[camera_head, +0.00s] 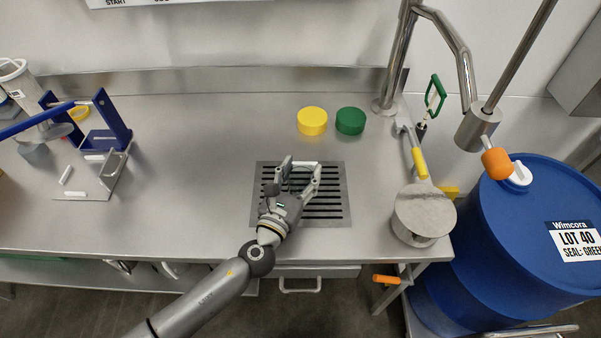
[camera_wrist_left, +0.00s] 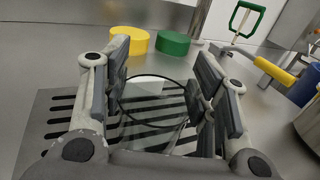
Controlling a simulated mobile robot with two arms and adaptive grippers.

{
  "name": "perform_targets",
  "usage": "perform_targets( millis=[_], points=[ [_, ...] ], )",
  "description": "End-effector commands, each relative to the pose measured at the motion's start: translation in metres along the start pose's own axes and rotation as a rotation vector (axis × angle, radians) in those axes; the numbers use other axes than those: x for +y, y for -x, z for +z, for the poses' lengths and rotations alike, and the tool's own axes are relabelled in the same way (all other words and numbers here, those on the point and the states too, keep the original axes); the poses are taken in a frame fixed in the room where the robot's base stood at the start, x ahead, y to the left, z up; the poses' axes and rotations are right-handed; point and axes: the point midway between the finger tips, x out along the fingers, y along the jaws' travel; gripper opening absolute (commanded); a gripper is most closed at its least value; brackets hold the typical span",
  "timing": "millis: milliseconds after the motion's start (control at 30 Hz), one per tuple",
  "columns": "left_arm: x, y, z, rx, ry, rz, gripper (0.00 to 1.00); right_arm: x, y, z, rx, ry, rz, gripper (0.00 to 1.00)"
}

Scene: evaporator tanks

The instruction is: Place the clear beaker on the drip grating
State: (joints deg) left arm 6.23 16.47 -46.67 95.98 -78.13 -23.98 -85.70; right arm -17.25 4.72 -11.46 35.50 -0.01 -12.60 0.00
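The clear beaker (camera_wrist_left: 152,108) shows in the left wrist view as a see-through vessel with a dark rim. It fills the gap between the two finger pads of my left gripper (camera_head: 303,168); the pads appear to touch both its sides. In the head view the beaker is hard to make out between the fingers. The drip grating (camera_head: 335,208) is a dark slotted plate set in the steel bench, directly beneath gripper and beaker. I cannot tell whether the beaker's base touches the slats. My right gripper is out of view.
A yellow lid (camera_head: 312,121) and a green lid (camera_head: 350,121) lie behind the grating. A metal pan-like vessel (camera_head: 424,212) stands at the right bench edge, beside a blue drum (camera_head: 520,230). A blue frame (camera_head: 108,125) stands left. The bench between is clear.

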Motion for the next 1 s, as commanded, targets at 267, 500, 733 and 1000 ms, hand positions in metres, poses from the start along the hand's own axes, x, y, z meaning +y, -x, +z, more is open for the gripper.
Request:
perform_targets(
  millis=[267,500,733,1000],
  points=[
    [0.000,0.000,0.000,0.001,0.000,0.000,0.75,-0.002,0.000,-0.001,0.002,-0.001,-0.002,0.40],
    [0.000,0.000,0.002,0.001,0.000,0.000,0.75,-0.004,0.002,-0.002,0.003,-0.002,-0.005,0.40],
    [0.000,0.028,0.001,0.003,0.000,-0.001,0.75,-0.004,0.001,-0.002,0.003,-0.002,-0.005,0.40],
    [0.000,0.066,0.001,0.002,0.000,-0.001,0.75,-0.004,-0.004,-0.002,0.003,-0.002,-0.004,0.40]
  ],
)
